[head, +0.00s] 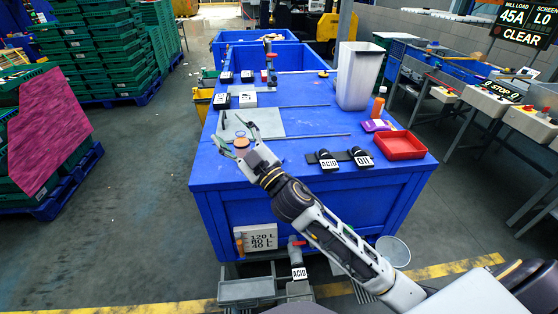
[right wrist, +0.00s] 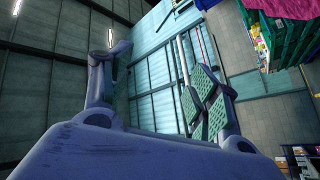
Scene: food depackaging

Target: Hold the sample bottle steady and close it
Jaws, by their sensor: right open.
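My right gripper (head: 229,133) reaches over the left front part of the blue bench and is open. Its two spread fingers also show in the right wrist view (right wrist: 160,68), with nothing between them. A small round orange-brown top (head: 241,143) shows right at the gripper in the head view. The gripper hides what is under it, so I cannot tell whether it is the sample bottle or its cap, or whether they touch. An orange bottle (head: 379,104) with a pale top stands upright at the bench's right side, well apart from the gripper. My left gripper is not in view.
Metal plates and rods lie mid-bench. The front left top is clear.

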